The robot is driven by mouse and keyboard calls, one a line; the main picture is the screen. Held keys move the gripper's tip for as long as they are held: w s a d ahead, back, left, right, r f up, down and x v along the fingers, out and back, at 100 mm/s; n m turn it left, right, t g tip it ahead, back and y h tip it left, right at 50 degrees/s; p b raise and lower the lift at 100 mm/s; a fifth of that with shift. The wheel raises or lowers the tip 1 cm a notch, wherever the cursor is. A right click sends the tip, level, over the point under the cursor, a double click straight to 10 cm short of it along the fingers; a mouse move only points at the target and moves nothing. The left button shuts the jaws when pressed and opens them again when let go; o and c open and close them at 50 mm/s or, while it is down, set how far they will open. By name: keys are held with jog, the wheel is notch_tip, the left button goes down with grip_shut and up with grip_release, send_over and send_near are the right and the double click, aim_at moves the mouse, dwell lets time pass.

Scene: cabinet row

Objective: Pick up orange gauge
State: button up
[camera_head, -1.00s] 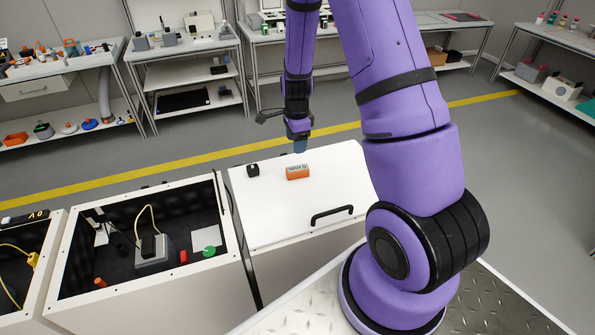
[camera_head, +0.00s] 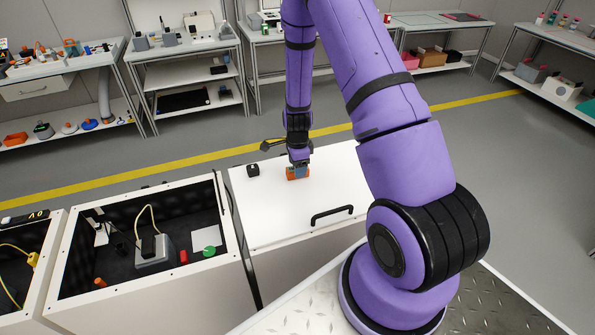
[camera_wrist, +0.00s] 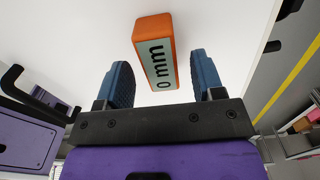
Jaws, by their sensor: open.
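The orange gauge (camera_head: 292,174) lies on the white closed lid of the right cabinet, partly hidden by my gripper (camera_head: 299,170) in the head view. In the wrist view the orange gauge (camera_wrist: 155,52) shows its pale label with "0 mm". My gripper (camera_wrist: 160,80) is open there, with its two blue fingers apart. Nothing is held. Whether a finger touches the gauge I cannot tell.
A small black block (camera_head: 253,170) sits on the lid (camera_head: 270,215) left of the gauge. A black handle (camera_head: 332,214) stands up near the lid's front edge. An open cabinet (camera_head: 130,299) with several parts inside is to the left. The lid's middle is clear.

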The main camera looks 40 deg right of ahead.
jog(key=shift+f, duration=0.6)
grip_shut()
jog(key=shift+r, duration=4.05)
